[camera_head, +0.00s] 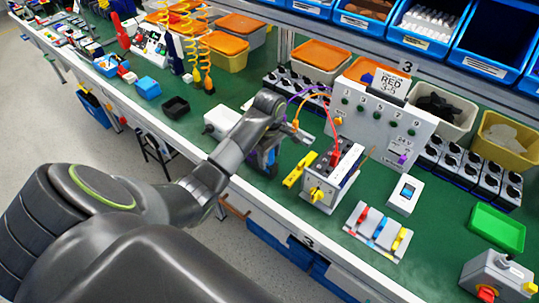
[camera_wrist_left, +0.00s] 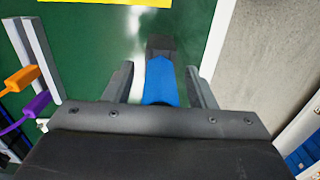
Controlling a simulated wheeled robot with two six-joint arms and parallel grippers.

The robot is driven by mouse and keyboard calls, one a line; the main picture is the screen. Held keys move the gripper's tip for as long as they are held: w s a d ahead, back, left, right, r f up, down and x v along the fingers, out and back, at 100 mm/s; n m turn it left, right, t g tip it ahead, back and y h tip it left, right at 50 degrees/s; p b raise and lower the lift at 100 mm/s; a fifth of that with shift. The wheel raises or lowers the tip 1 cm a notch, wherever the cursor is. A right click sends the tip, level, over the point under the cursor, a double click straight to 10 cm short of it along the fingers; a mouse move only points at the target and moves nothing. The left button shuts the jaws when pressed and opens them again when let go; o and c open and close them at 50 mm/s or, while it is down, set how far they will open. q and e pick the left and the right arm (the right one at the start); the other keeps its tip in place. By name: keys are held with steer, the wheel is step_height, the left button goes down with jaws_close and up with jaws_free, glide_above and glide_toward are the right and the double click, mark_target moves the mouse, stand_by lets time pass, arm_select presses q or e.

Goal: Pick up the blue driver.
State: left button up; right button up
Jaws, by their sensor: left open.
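The blue driver (camera_wrist_left: 160,82) shows in the left wrist view as a blue body with a dark part (camera_wrist_left: 161,45) beyond it. It lies between the two fingers of my left gripper (camera_wrist_left: 161,84), which are open with a visible gap on each side. In the head view my left gripper (camera_head: 267,160) points down near the table's front edge, and a little blue (camera_head: 271,156) shows at it. The gripper and arm hide most of the driver there. My right gripper is not in view.
A yellow block (camera_head: 299,169) and a grey switch box (camera_head: 332,175) with cables stand just right of my left gripper. A white tray (camera_head: 364,236) with red, blue and yellow pieces lies farther right. A white box (camera_head: 222,121) stands behind the arm. Green table shows between them.

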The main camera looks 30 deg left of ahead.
arm_select(q)
steer(key=c, duration=1.1)
steer(key=shift+w+r, duration=0.1)
steer(key=shift+r, duration=0.4)
steer(key=shift+r+b, duration=0.35)
steer(key=shift+r, duration=0.35)
step_height(320, 180, up, 6)
steer(key=p, duration=0.5)
steer(key=shift+r+p, duration=0.25)
steer(key=shift+p, duration=0.15)
steer(key=shift+r+p, duration=0.55)
